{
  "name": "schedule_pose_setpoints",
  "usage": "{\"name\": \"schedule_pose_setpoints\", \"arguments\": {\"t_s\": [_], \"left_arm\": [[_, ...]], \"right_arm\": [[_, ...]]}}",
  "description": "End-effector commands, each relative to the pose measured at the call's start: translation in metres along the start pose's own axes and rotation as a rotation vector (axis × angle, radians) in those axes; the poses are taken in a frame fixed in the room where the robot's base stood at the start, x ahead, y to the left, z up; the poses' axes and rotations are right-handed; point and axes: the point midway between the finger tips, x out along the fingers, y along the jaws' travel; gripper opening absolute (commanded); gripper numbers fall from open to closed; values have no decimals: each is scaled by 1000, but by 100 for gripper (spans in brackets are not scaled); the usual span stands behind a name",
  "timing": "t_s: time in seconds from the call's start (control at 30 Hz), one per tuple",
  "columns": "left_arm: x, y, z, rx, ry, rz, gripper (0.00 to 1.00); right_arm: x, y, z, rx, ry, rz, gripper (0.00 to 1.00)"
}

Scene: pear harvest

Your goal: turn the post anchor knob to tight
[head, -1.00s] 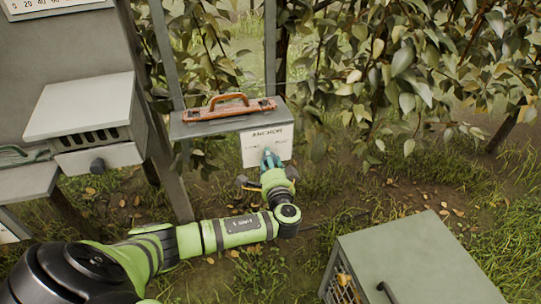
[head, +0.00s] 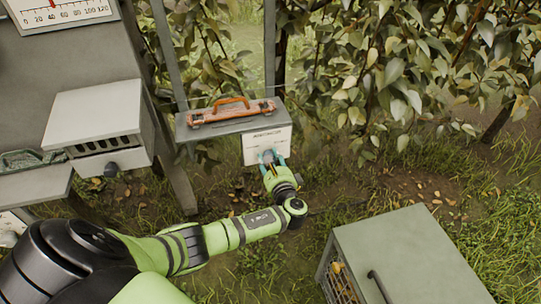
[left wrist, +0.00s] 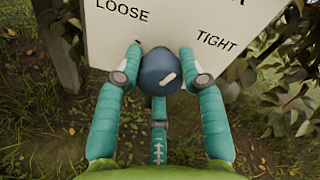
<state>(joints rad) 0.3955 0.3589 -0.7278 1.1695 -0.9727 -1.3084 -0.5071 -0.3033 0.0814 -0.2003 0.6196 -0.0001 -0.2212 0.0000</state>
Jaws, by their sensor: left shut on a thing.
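The post anchor knob (left wrist: 160,72) is a dark blue-grey round knob with a short white mark, which sits at the right of its face. It is in front of a white anchor plate (left wrist: 205,22) lettered LOOSE on the left and TIGHT on the right. My left gripper (left wrist: 160,68) has its teal fingers on both sides of the knob, shut on it. In the head view the left gripper (head: 272,160) is at the lower part of the anchor plate (head: 266,144); the knob is mostly hidden there. My right gripper is not in view.
A green-grey crate (head: 410,250) stands at the lower right. A grey box (head: 95,112) and a dial scale (head: 68,14) are at the left. Leafy branches (head: 400,60) hang at the right.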

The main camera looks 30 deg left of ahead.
Motion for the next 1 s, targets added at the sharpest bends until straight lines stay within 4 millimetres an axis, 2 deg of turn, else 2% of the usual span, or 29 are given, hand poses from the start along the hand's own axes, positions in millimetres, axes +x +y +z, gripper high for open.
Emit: {"name": "schedule_pose_setpoints", "arguments": {"t_s": [0.03, 0.4, 0.7, 1.0], "left_arm": [[1, -1, 4, 45, -10, 9, 7], [1, -2, 3, 394, -40, 38, 7], [2, -2, 2, 653, -63, 59, 7], [2, -3, 2, 827, -79, 73, 7]], "right_arm": [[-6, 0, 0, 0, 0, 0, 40], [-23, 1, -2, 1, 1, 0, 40], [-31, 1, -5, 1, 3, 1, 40], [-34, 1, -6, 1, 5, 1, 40]]}}
